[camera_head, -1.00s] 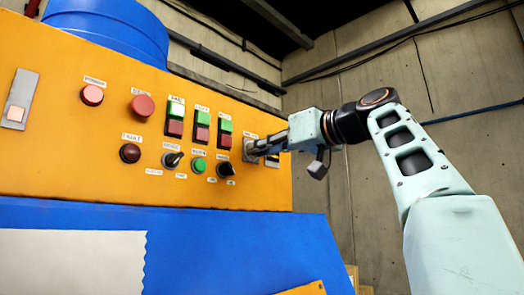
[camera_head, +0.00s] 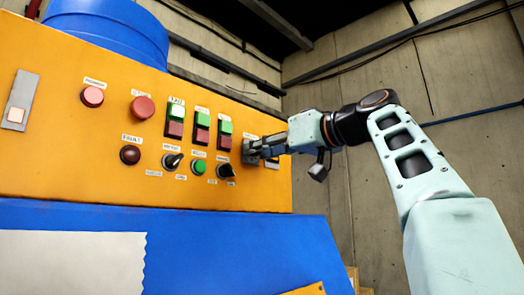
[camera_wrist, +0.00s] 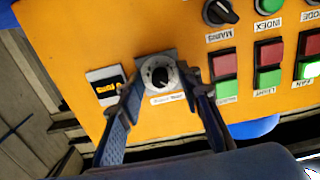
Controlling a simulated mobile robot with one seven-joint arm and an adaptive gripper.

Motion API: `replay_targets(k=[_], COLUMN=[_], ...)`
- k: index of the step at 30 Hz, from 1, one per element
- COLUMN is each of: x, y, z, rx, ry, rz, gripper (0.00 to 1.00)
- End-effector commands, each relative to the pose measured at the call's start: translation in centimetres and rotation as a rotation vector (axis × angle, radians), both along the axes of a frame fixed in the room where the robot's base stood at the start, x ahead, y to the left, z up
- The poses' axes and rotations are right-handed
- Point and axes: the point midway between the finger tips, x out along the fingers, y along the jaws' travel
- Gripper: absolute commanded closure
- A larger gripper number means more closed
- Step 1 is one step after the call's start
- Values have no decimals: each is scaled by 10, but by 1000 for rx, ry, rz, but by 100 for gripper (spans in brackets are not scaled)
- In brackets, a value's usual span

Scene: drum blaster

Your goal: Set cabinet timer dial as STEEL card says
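The timer dial (camera_wrist: 161,77) is a round, light-faced dial with a black centre knob on a grey plate, with a white label beneath it in the wrist view. My gripper (camera_wrist: 163,84) is open, with one finger on each side of the dial. I cannot tell whether the fingers touch it. In the head view my gripper (camera_head: 258,149) is at the right end of the orange panel (camera_head: 70,160) and covers most of the dial. No card that I can read as STEEL shows in either view.
A small black display with yellow characters (camera_wrist: 106,87) sits beside the dial. Black rotary switches (camera_wrist: 220,12), red and green buttons (camera_wrist: 268,66) and a lit green button (camera_wrist: 307,70) are close by. A blank-looking white sheet (camera_head: 70,262) hangs on the blue front below.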

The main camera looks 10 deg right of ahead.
Motion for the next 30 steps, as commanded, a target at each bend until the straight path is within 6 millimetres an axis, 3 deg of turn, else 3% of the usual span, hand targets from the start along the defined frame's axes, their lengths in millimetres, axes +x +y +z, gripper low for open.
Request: replay_targets(k=[7,21,30], x=[-17,-91,-101], y=[-12,-59,-65], z=[1,1,1], rx=[0,0,0], ry=[0,0,0], rz=[-5,-3,0], gripper=[68,68,68])
